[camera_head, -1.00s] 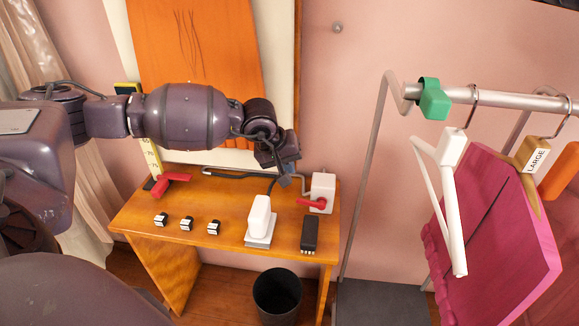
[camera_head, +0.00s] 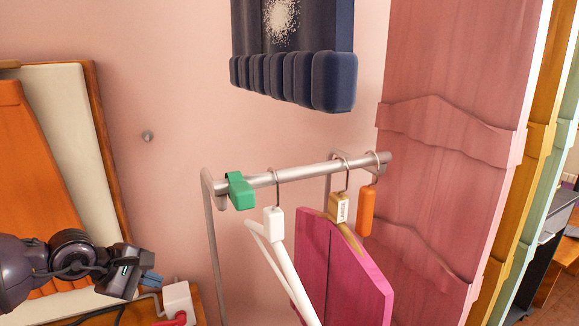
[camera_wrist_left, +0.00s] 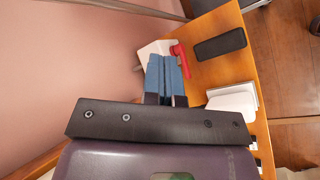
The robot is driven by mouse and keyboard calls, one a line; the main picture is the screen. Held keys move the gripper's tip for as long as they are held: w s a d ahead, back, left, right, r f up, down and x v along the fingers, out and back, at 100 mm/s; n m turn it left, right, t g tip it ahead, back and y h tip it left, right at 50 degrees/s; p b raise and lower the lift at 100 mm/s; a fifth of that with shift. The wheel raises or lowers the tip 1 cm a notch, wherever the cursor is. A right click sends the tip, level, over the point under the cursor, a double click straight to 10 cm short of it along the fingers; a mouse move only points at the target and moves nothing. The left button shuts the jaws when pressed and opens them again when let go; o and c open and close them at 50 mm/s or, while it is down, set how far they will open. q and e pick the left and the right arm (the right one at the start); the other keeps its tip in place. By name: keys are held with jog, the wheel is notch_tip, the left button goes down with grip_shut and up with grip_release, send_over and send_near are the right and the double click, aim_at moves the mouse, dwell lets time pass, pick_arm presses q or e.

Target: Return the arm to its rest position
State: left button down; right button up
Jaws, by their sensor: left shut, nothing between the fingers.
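My left gripper (camera_head: 152,279) shows at the lower left of the head view, at the end of my dark purple arm, above the wooden table. In the left wrist view its two blue fingers (camera_wrist_left: 166,78) are closed together with nothing between them. Beyond the fingertips in that view is a white box with a red handle (camera_wrist_left: 180,58), which appears apart from them, though the gap is hard to judge. My right gripper is not in view.
A metal rail (camera_head: 300,172) holds a green clip (camera_head: 240,191), a white hanger (camera_head: 275,224), a magenta garment (camera_head: 345,270) and an orange tag (camera_head: 366,212). The wooden table (camera_wrist_left: 220,68) carries a black device (camera_wrist_left: 220,44) and a white block (camera_wrist_left: 236,100). Pink panels (camera_head: 440,180) stand at right.

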pick_arm(q)
jog(key=d+r+n+t+h, duration=0.35)
jog(key=d+n, duration=0.25)
jog(key=n, duration=0.4)
jog(key=d+r+n+t+h, duration=0.25)
jog(key=d+n+h, duration=0.3)
jog(key=n, duration=0.45)
jog(key=s+a+f+n+t+y, duration=0.25)
jog(key=f+n+y, duration=0.35)
jog(key=n, duration=0.7)
jog(key=s+a+f+n+t+y, duration=0.2)
jog(key=s+a+f+n+y, duration=0.15)
jog(key=f+n, duration=0.7)
jog(key=s+a+f+n+g+y, duration=0.2)
jog(key=s+f+n, duration=0.4)
jog(key=s, duration=0.5)
jog(key=s+a+f+n+g+y, duration=0.1)
jog(key=s+f+n+g+y, duration=0.2)
jog(key=s+f+n, duration=0.4)
jog(key=s+f, duration=0.2)
jog(key=s, duration=0.2)
jog(key=shift+s+a, duration=0.15)
jog(key=shift+a, duration=0.25)
jog(key=shift+f+y, duration=0.1)
jog(key=shift+y, duration=0.15)
